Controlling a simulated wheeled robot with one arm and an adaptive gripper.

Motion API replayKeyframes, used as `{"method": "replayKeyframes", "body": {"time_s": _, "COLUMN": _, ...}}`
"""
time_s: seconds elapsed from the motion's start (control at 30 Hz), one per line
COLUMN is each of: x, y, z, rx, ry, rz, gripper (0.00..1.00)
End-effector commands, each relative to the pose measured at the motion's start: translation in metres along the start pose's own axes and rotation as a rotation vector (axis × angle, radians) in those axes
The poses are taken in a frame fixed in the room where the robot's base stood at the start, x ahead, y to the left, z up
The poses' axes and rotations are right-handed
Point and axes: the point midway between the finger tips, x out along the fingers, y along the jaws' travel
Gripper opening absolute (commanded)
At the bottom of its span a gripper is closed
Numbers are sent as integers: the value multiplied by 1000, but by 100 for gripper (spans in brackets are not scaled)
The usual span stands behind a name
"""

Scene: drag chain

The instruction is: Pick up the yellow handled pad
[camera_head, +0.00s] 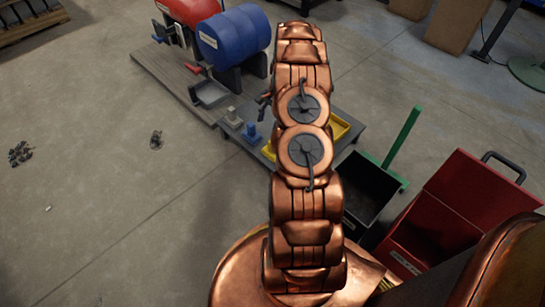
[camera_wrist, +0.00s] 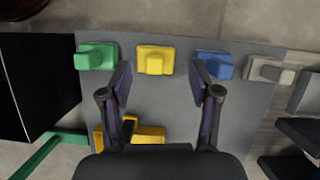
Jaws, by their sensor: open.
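The yellow handled pad (camera_wrist: 155,60) lies on a grey board (camera_wrist: 190,125) in the wrist view, between a green pad (camera_wrist: 97,57) on its left and a blue pad (camera_wrist: 214,65) on its right. Each has a raised block on a wider base. My gripper (camera_wrist: 161,78) is open and empty, its fingers spread on either side of the yellow pad's near side. I cannot tell its height above the board. In the head view my arm hides most of the gripper; a sliver of yellow (camera_head: 268,152) shows beside the blue pad (camera_head: 251,133).
A grey pad (camera_wrist: 268,70) lies right of the blue one. Another yellow thing (camera_wrist: 150,135) is partly hidden behind my left finger. In the head view a blue drum (camera_head: 235,38), a red drum (camera_head: 192,10), a black bin (camera_head: 370,190) and a red bin (camera_head: 455,205) stand around.

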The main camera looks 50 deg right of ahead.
Motion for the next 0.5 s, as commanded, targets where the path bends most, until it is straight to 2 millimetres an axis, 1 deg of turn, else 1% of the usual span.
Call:
{"method": "replayKeyframes", "body": {"time_s": 0.03, "x": 20, "y": 4, "z": -17, "rx": 27, "ry": -4, "rz": -6, "gripper": 62}}
{"method": "replayKeyframes", "body": {"time_s": 0.1, "x": 33, "y": 9, "z": -31, "rx": 55, "ry": -6, "rz": -14, "gripper": 62}}
{"method": "replayKeyframes", "body": {"time_s": 0.2, "x": 48, "y": 14, "z": -45, "rx": 86, "ry": -12, "rz": -20, "gripper": 62}}
{"method": "replayKeyframes", "body": {"time_s": 0.33, "x": 56, "y": 18, "z": -54, "rx": 105, "ry": -13, "rz": -26, "gripper": 62}}
{"method": "replayKeyframes", "body": {"time_s": 0.5, "x": 70, "y": 18, "z": -56, "rx": 108, "ry": -15, "rz": -26, "gripper": 62}}
